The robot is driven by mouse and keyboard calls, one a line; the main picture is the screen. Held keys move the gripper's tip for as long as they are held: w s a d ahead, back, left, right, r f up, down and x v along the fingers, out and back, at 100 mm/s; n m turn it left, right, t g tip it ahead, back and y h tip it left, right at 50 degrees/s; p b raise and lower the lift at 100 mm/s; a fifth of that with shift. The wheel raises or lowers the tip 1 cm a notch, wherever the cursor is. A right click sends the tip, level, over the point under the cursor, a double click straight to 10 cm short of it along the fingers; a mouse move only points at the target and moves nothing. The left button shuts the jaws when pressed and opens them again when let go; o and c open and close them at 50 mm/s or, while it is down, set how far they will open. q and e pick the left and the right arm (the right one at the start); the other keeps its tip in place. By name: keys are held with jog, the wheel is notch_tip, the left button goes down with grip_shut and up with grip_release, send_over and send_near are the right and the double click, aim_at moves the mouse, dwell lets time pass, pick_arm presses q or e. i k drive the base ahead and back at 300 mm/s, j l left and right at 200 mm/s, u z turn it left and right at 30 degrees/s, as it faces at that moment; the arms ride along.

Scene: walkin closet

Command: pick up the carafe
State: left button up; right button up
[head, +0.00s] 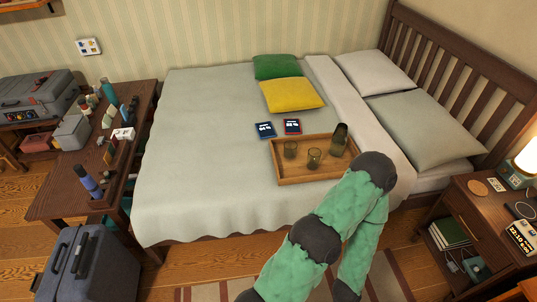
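The carafe (339,140) is a tall, dark olive glass vessel. It stands at the right end of a wooden tray (292,183) on the bed. Two shorter glasses of the same tint, one at the left (290,149) and one in the middle (314,158), stand in the tray. One of my arms, with green sleeves and dark joints, rises from the bottom edge and bends just in front of the tray's right end, hiding that corner. Its gripper does not show, and my other arm is out of view.
The bed (195,150) holds a yellow pillow (291,95), a green pillow (277,67) and two small dark booklets behind the tray. A cluttered wooden desk (60,200) stands left, with a grey suitcase (90,265) before it. A nightstand (470,225) with a lit lamp stands right.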

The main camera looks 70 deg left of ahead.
aim_at(339, 140)
jog(key=u, duration=1.9)
